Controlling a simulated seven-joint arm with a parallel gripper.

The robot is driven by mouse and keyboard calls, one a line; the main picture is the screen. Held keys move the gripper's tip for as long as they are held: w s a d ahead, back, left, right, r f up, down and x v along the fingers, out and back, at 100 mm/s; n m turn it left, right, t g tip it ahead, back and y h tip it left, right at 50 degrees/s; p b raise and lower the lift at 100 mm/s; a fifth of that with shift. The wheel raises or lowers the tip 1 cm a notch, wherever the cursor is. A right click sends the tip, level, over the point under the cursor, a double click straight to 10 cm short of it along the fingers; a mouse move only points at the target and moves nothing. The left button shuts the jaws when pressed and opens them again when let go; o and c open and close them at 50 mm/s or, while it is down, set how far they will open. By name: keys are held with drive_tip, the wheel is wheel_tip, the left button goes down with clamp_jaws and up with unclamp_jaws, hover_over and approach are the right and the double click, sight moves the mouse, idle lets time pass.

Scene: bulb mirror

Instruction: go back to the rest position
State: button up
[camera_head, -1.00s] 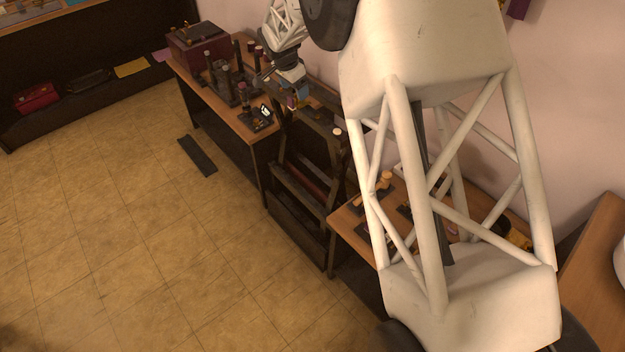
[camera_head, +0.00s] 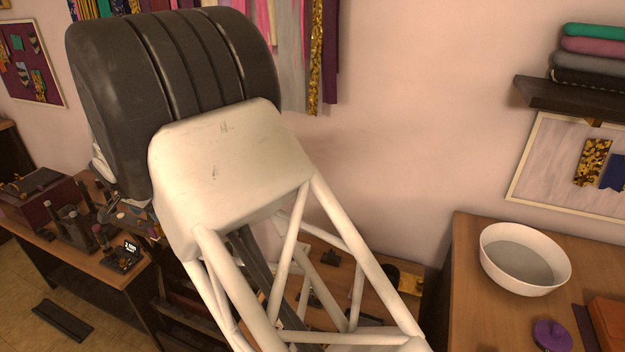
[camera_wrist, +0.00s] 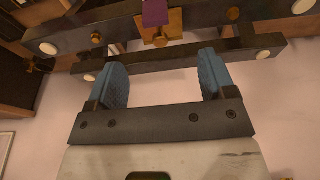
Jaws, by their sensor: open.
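My gripper (camera_wrist: 163,80) shows in the wrist view with its two blue ridged fingers spread apart and nothing between them. Beyond the fingers are dark wooden bars (camera_wrist: 190,57) with pale round knobs, and a small wooden block with a purple piece (camera_wrist: 155,14) on it. I cannot tell how far these are from the fingertips. In the head view my own white and black arm fills the middle and hides the gripper.
At right, a table (camera_head: 470,300) bears a white bowl (camera_head: 523,259), a purple lidded item (camera_head: 551,335) and an orange box (camera_head: 608,322). A shelf (camera_head: 560,98) holds folded cloths. At left, a table (camera_head: 112,272) holds a dark red box (camera_head: 40,205) and several dark bottles.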

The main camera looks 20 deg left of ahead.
drive_tip(key=w+d+r, duration=0.4)
drive_tip(key=d, duration=0.4)
drive_tip(key=w+d+r, duration=0.4)
drive_tip(key=d, duration=0.4)
drive_tip(key=w+d+r, duration=0.4)
drive_tip(key=d+r, duration=0.1)
drive_tip(key=d, duration=0.4)
drive_tip(key=w+d+r, duration=0.1)
drive_tip(key=d+r, duration=0.3)
drive_tip(key=d, duration=0.8)
drive_tip(key=w+d+r, duration=0.1)
drive_tip(key=d+r, duration=0.2)
drive_tip(key=d, duration=1)
drive_tip(key=s+d+r, duration=0.2)
drive_tip(key=s+d, duration=0.3)
drive_tip(key=d, duration=0.7)
drive_tip(key=s+d+r, duration=0.1)
drive_tip(key=s+d, duration=0.4)
drive_tip(key=d, duration=0.7)
drive_tip(key=s+d+f, duration=0.2)
drive_tip(key=s+d, duration=0.6)
drive_tip(key=s, duration=0.1)
drive_tip(key=s+d+f, duration=0.2)
drive_tip(key=s+d, duration=0.6)
drive_tip(key=s, duration=0.2)
drive_tip(key=shift+s+d+f, duration=0.2)
drive_tip(key=shift+s+f, duration=0.05)
drive_tip(key=shift+f, duration=0.15)
